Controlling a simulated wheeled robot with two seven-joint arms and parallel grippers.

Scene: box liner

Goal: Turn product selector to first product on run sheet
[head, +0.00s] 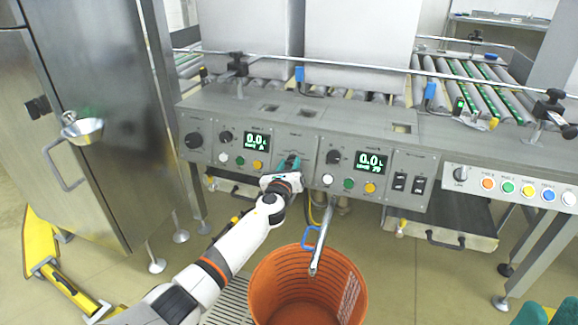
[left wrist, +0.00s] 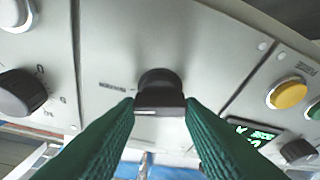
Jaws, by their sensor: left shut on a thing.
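The product selector looks to be the black knob (left wrist: 160,88) on the grey panel. In the left wrist view it sits between the two green fingertips of my left gripper (left wrist: 160,106), with a pale pointer mark on its front edge. Its small label is too blurred to read. In the head view my left gripper (head: 288,165) is at the panel section between the two displays and hides the knob. It is shut on the knob. The green fingers of my right gripper (head: 548,313) show at the lower right corner, apart and empty. I cannot make out a run sheet.
Green displays (head: 257,138) (head: 371,161) flank the knob, with coloured buttons below. Other black knobs (head: 193,140) are on the panel. An orange bin (head: 262,280) stands below, under a metal spout (head: 320,240). A steel cabinet (head: 100,110) is at the left.

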